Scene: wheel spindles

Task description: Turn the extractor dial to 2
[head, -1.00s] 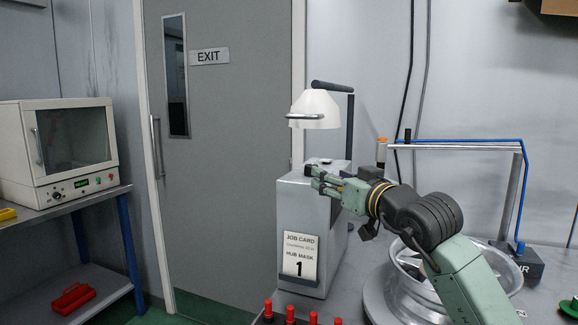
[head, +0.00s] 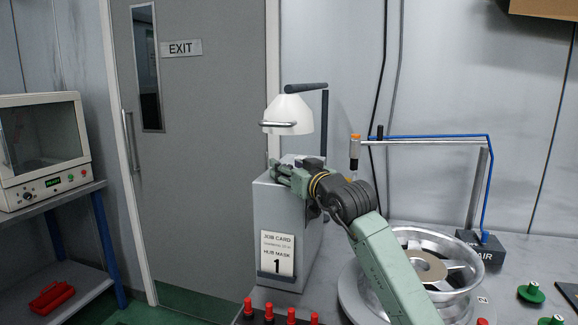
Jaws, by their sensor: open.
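The extractor shows in the head view as a white hood (head: 289,114) with a metal handle, on a dark arm above a grey box (head: 266,212). I cannot make out a dial or its setting; part of the box top is hidden behind my gripper. My green gripper (head: 279,173) is open, at the upper part of the grey box, below the hood. Its fingers point left. I cannot tell whether they touch the box.
A job card (head: 278,254) reading "HUB MASK 1" is on the box front. A silver wheel (head: 466,262) stands right of it, partly behind my arm. Red pegs (head: 291,312) stand in front. A blue air line (head: 440,136) runs along a frame behind.

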